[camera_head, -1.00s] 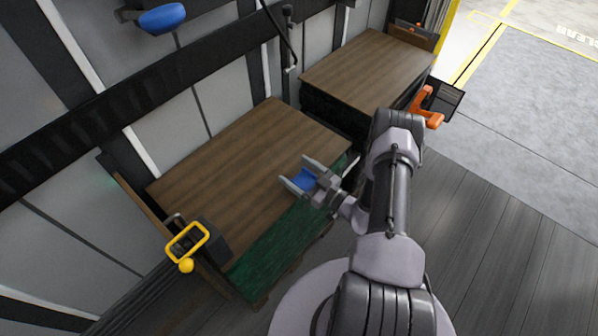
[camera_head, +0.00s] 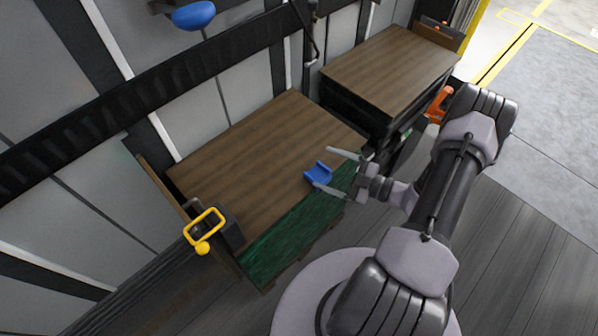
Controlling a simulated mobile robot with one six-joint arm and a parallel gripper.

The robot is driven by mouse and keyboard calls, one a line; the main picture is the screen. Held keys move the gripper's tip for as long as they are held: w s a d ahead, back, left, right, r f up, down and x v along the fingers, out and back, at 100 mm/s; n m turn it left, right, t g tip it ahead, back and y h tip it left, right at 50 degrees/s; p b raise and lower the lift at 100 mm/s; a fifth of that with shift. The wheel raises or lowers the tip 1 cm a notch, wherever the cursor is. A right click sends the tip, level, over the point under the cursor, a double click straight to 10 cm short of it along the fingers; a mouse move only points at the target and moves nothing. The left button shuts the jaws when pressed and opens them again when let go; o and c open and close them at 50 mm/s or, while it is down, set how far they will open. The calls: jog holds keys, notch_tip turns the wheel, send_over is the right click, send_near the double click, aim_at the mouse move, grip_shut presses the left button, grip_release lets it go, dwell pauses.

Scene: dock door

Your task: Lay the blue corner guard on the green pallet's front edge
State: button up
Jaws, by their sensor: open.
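The blue corner guard (camera_head: 318,175) rests on the front edge of the green pallet (camera_head: 290,238), toward the right end of its brown top. The pallet's front side is green and its top is a brown wooden board. My gripper (camera_head: 330,168) is open. Its two pale fingers reach in from the right, one on each side of the guard, with the palm drawn back from it. Whether a fingertip still touches the guard cannot be told.
A second brown-topped stack (camera_head: 390,68) stands behind to the right. A dark box with a yellow handle (camera_head: 205,226) sits at the pallet's left end. A blue rounded object (camera_head: 193,16) hangs on the wall. An orange item (camera_head: 440,103) is beyond my arm. The pallet top is otherwise clear.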

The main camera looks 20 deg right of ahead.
jog(key=s+a+r+n+g, duration=0.2)
jog(key=a+r+n+g, duration=0.6)
jog(key=n, duration=0.5)
jog(key=s+a+r+n+g, duration=0.1)
jog(key=a+r+n+g, duration=0.4)
jog(key=r+n, duration=0.6)
jog(key=s+a+r+n+t+h, duration=0.2)
jog(key=s+r+n+h, duration=0.2)
jog(key=n, duration=1)
jog(key=s+a+r+n+t+h, duration=0.3)
jog(key=s+r+n+h, duration=0.2)
jog(key=n, duration=1)
jog(key=s+r, duration=0.2)
jog(key=shift+s+a+n, duration=0.25)
jog(key=shift+s+n, duration=0.05)
jog(key=shift+s, duration=0.05)
